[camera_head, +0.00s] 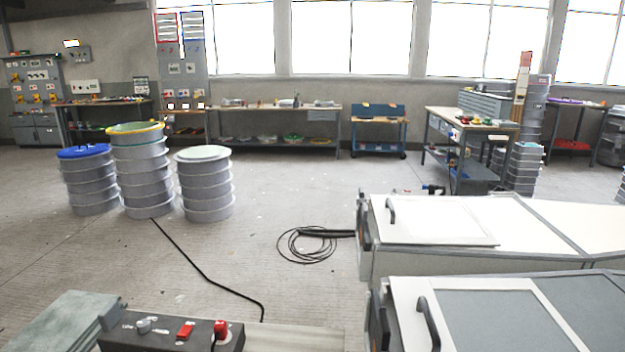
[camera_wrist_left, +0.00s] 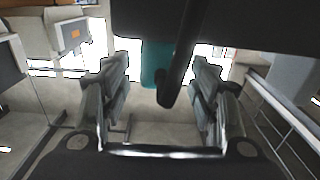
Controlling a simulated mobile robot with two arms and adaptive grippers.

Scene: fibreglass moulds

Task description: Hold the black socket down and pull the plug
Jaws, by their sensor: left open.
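At the bottom left of the head view a dark control box (camera_head: 165,341) lies near a bench edge. On its top are a grey knob (camera_head: 144,325), a red block (camera_head: 186,331) and a red plug-like piece (camera_head: 221,329) with a dark cord running down from it. I cannot tell which part is the black socket. Neither gripper shows in the head view. In the left wrist view my left gripper (camera_wrist_left: 162,72) is open. A black bar (camera_wrist_left: 178,65) and a teal piece (camera_wrist_left: 152,66) show between and beyond its fingers; I cannot tell what they belong to or whether they touch.
White-lidded grey cabinets (camera_head: 435,220) with black handles fill the right side. A coiled black cable (camera_head: 308,246) lies on the floor (camera_head: 215,262), and another cable crosses it. Stacked drums (camera_head: 141,170) stand at the left. Workbenches (camera_head: 279,110) line the back wall.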

